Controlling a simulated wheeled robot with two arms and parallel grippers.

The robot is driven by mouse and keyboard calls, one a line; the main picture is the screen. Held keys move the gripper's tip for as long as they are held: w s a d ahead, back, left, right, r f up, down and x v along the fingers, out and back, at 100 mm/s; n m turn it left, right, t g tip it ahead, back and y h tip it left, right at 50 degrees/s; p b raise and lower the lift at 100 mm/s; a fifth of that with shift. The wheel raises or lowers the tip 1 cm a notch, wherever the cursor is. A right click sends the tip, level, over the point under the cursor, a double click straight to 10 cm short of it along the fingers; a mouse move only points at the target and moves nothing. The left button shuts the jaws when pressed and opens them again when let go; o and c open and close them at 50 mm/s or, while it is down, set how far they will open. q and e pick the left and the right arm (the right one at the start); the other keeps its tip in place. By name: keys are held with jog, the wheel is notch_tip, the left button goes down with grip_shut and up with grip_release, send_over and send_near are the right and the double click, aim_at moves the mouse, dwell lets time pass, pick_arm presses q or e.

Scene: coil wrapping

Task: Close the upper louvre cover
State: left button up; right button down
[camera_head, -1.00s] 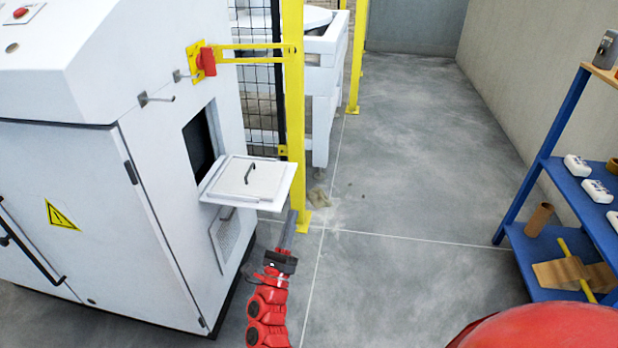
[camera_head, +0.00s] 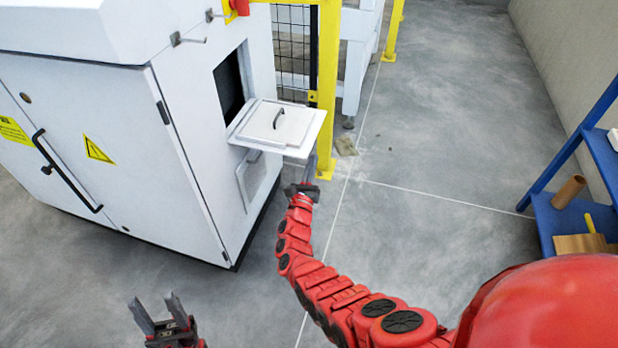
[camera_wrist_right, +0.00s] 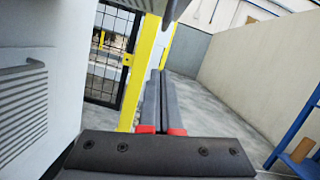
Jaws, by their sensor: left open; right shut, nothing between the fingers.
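The upper louvre cover (camera_head: 278,124) is a white square flap with a dark handle. It is open, sticking out roughly level from the lower edge of a dark opening (camera_head: 229,84) in the white cabinet's side. My right gripper (camera_head: 312,166) is shut and empty, pointing up just below the cover's outer right corner; I cannot tell whether it touches. In the right wrist view its fingers (camera_wrist_right: 161,76) are together. My left gripper (camera_head: 158,312) is open and empty, low in front of the cabinet, well away from the cover.
A lower louvre (camera_head: 251,177) is closed on the cabinet (camera_head: 182,115) below the opening; its slats show in the right wrist view (camera_wrist_right: 22,98). A yellow post (camera_head: 327,80) with black mesh stands right behind the cover. A blue shelf (camera_head: 560,220) stands at the right. Floor between is clear.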

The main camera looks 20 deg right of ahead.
jog(key=shift+w+a+r+p, duration=0.15)
jog(key=shift+r+p, duration=0.25)
jog(key=shift+r, duration=0.6)
jog(key=shift+w+a+r+p, duration=0.1)
jog(key=shift+a+r+p, duration=0.2)
jog(key=shift+r, duration=0.7)
jog(key=shift+s+d, duration=0.1)
